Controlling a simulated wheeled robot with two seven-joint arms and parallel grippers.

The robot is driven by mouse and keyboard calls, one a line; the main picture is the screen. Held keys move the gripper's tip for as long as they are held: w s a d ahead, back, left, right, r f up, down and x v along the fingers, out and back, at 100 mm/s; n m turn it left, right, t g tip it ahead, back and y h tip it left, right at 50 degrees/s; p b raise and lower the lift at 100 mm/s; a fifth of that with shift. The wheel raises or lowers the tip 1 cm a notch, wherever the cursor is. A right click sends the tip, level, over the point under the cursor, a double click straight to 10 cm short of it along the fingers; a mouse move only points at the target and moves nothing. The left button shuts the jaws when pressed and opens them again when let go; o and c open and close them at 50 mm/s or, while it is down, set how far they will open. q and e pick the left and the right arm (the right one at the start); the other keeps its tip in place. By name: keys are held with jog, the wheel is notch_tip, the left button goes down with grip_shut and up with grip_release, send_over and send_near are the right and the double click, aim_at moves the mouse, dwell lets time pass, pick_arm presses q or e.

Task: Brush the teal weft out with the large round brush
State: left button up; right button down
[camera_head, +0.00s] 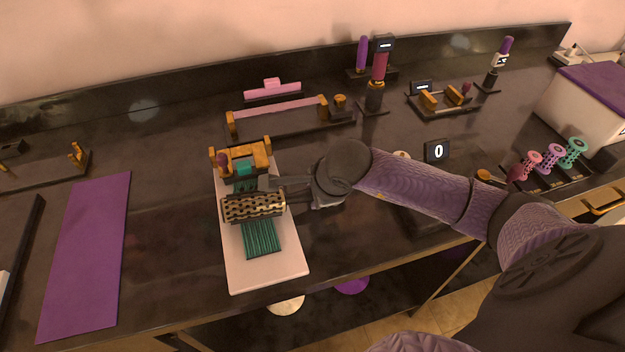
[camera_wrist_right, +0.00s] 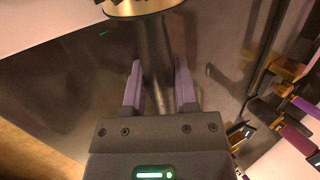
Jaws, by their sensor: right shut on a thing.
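The large round brush (camera_head: 253,207) has a gold barrel with dark holes and lies across the teal weft (camera_head: 261,240). The weft's strands show below the barrel, flat on the pale board (camera_head: 271,275), and a teal patch shows above it at the gold clamp (camera_head: 258,150). My right gripper (camera_head: 287,184) is shut on the brush's dark handle, to the right of the board. In the right wrist view the handle (camera_wrist_right: 154,55) stands between the two fingers, with the barrel's gold end at the top edge. Whether the bristles touch the strands cannot be told. My left gripper is out of view.
A purple mat (camera_head: 88,255) lies left of the board. A gold-ended stand (camera_head: 275,118) and a pink piece (camera_head: 272,91) are behind it. Pink, purple and teal rollers (camera_head: 551,157) stand at the right. The counter's front edge is close below the board.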

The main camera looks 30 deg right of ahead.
aim_at(315, 214)
jog(key=shift+s+a+p, duration=0.25)
jog(key=shift+s+p, duration=0.05)
jog(key=shift+s, duration=0.55)
jog(key=shift+s+a+p, duration=0.25)
jog(key=shift+s+p, duration=0.05)
jog(key=shift+s, duration=0.55)
jog(key=shift+s+a+p, duration=0.2)
jog(key=shift+s+p, duration=0.1)
jog(key=shift+s, duration=0.5)
jog(key=shift+s+a, duration=0.15)
jog(key=shift+s, duration=0.35)
jog(key=shift+s+a+p, duration=0.15)
jog(key=shift+s+p, duration=0.05)
jog(key=shift+s, duration=0.4)
jog(key=shift+s+a+p, duration=0.15)
jog(key=shift+s+p, duration=0.05)
jog(key=shift+s, duration=0.35)
jog(key=shift+r, duration=0.25)
notch_tip(315, 214, up, 2)
jog(key=shift+p, duration=0.95)
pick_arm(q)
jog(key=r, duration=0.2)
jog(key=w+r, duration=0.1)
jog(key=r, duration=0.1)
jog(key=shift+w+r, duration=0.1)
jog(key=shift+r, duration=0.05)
pick_arm(e)
jog(key=shift+f, duration=0.15)
